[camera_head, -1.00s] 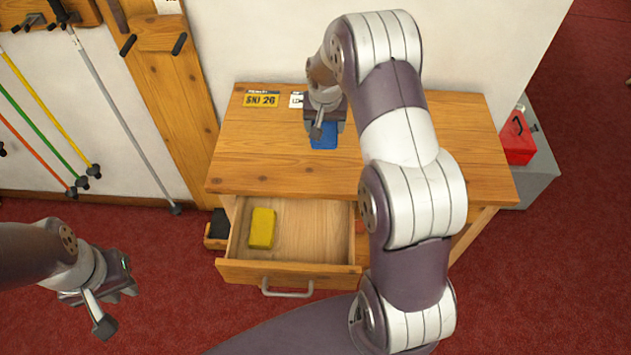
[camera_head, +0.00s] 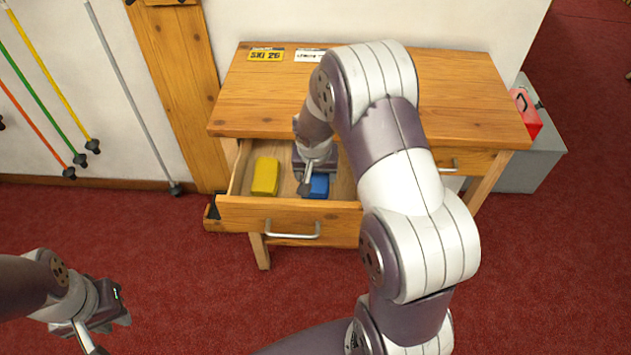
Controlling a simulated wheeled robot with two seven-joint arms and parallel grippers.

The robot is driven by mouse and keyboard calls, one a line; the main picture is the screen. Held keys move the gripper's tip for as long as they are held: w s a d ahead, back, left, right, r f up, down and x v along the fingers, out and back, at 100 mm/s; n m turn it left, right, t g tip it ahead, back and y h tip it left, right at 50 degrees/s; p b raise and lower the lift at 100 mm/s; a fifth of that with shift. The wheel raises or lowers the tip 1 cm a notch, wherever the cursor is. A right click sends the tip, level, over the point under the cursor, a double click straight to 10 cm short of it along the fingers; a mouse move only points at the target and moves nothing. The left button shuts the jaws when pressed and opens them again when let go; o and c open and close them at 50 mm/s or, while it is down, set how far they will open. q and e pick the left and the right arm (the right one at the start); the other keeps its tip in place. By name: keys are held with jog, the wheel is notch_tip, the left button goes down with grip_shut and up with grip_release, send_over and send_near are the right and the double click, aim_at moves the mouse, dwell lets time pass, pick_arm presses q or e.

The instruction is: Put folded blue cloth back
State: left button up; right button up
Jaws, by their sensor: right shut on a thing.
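The folded blue cloth (camera_head: 319,186) is inside the open drawer (camera_head: 285,216), to the right of a yellow block-like folded cloth (camera_head: 265,177). My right gripper (camera_head: 312,188) is over the drawer, pointing down, and is shut on the blue cloth. The gripper covers part of the cloth, and I cannot tell whether the cloth touches the drawer floor. My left gripper (camera_head: 112,322) is at the lower left, away from the bench and over the red floor. Its fingers are too small and angled to read.
The wooden bench (camera_head: 450,100) has a yellow sign (camera_head: 266,55) and a white sign (camera_head: 309,56) at its back edge. Coloured poles (camera_head: 45,75) lean on the wall at left. A red box (camera_head: 525,113) sits on a grey cabinet (camera_head: 535,165) at right.

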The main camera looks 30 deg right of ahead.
aim_at(315, 185)
notch_tip(315, 185, down, 4)
jog(key=shift+s+f+b, duration=0.1)
jog(key=shift+f+b, duration=0.05)
jog(key=shift+b, duration=0.2)
jog(key=w+d, duration=0.1)
jog(key=w+d+p, duration=0.1)
jog(key=w, duration=0.1)
jog(key=shift+w, duration=0.25)
jog(key=shift+f, duration=0.55)
